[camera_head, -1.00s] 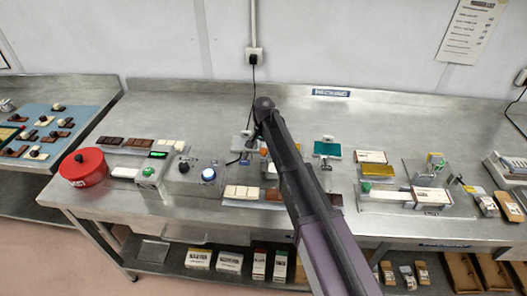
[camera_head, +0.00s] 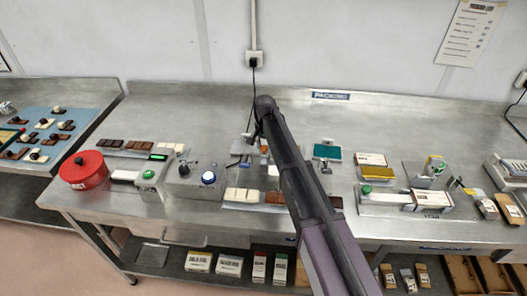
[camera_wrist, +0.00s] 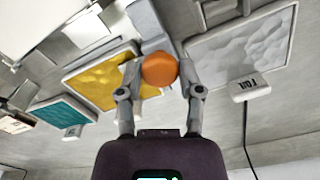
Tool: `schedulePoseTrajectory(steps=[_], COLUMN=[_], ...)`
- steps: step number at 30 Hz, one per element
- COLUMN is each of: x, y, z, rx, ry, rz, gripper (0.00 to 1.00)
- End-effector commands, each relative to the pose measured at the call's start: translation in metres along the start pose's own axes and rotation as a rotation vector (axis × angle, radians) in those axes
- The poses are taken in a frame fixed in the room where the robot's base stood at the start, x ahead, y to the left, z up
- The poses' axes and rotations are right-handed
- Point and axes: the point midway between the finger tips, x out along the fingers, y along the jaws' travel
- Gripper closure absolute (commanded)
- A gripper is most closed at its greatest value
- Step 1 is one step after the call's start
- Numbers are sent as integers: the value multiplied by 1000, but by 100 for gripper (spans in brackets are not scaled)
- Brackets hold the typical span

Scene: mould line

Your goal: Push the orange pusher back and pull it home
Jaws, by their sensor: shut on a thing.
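The orange pusher (camera_wrist: 160,69) shows its round orange knob in the middle of the wrist view, in front of a grey block. My gripper (camera_wrist: 160,78) has one finger on each side of the knob and is shut on it. In the head view only a small bit of orange (camera_head: 264,149) shows beside my dark arm. My arm hides most of the pusher's surroundings there, and the gripper's fingertips are hard to make out.
A gold-filled tray (camera_wrist: 103,80) and a silver-grey tray (camera_wrist: 240,48) flank the pusher in the wrist view. A teal tray (camera_head: 327,152) lies right of my arm. A control box with a white-blue button (camera_head: 208,178) and a red pot (camera_head: 83,170) stand left.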

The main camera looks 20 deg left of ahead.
Motion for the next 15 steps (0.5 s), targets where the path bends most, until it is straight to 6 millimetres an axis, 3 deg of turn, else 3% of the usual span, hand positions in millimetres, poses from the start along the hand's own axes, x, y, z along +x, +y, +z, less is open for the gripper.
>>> schedulePoseTrajectory(steps=[1, 6, 15], x=[0, 0, 0], y=[-7, -19, -23], z=[-15, -44, -56], rx=[1, 0, -1], ry=[0, 0, 2], rz=[0, 0, -1], gripper=[100, 100, 100])
